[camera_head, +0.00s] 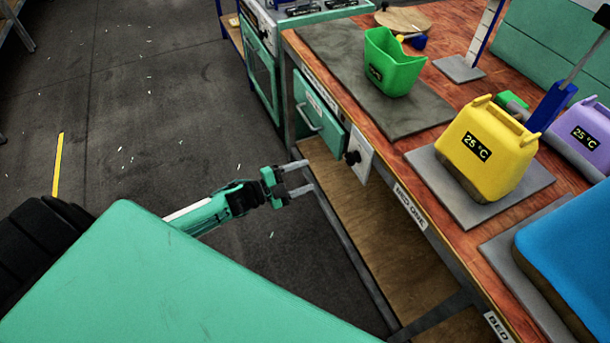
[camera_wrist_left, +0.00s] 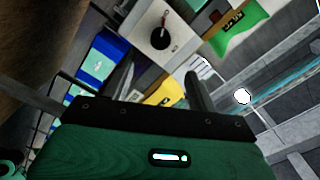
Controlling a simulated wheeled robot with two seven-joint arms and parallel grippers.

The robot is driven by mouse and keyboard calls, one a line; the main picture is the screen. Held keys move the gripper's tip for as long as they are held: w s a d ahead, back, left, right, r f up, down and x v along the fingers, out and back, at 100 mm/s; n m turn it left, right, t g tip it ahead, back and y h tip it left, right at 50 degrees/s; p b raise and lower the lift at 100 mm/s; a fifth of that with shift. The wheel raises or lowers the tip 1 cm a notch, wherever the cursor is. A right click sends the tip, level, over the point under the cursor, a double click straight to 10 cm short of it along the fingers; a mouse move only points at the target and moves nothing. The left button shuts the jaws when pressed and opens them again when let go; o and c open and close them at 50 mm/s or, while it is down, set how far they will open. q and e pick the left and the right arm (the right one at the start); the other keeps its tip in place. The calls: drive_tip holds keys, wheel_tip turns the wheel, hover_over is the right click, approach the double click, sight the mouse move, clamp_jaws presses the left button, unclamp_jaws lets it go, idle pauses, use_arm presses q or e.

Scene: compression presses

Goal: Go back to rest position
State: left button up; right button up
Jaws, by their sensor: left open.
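My left gripper (camera_head: 299,180) reaches in from the left in the head view, over the floor beside the bench's lower shelf. Its two fingers are spread apart with nothing between them. In the left wrist view the fingers of the left gripper (camera_wrist_left: 160,85) are also apart and empty. They point toward the bench front, where a white plate with a dark knob (camera_wrist_left: 160,38) shows. My right gripper is not in view.
The bench (camera_head: 372,125) carries a green bin (camera_head: 392,65), a yellow press (camera_head: 487,150), a purple press (camera_head: 588,135) and a blue one (camera_head: 575,255). A knob (camera_head: 352,158) and a green drawer (camera_head: 318,115) are on its front.

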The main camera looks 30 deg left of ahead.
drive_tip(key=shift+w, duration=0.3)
use_arm(q)
drive_tip(key=s+a+f+n+y+p, duration=0.1)
drive_tip(key=a+f+n+y+p, duration=0.15)
drive_tip(key=f, duration=0.35)
drive_tip(key=s+a+f+n+y+p, duration=0.1)
drive_tip(key=s+a+f+n+y, duration=0.1)
drive_tip(key=f+n+y, duration=0.3)
drive_tip(key=s+a+f+n+g+y+p, duration=0.2)
drive_tip(key=s+f+n+g+p, duration=0.15)
drive_tip(key=s+f, duration=1.05)
drive_tip(key=s+d+f+n+g+p, duration=0.1)
drive_tip(key=s+d+f+n+g, duration=0.1)
drive_tip(key=s, duration=0.8)
drive_tip(key=s+d+f+n+g+y+p, duration=0.1)
drive_tip(key=s+d+f+n+g, duration=0.1)
drive_tip(key=s+f, duration=0.5)
drive_tip(key=s+d+f+n+g+p, duration=0.1)
drive_tip(key=s+d+f+g, duration=0.3)
drive_tip(key=s, duration=0.9)
drive_tip(key=shift+s+f+n+g, duration=0.2)
drive_tip(key=shift+n+g, duration=0.3)
drive_tip(key=shift+g, duration=0.35)
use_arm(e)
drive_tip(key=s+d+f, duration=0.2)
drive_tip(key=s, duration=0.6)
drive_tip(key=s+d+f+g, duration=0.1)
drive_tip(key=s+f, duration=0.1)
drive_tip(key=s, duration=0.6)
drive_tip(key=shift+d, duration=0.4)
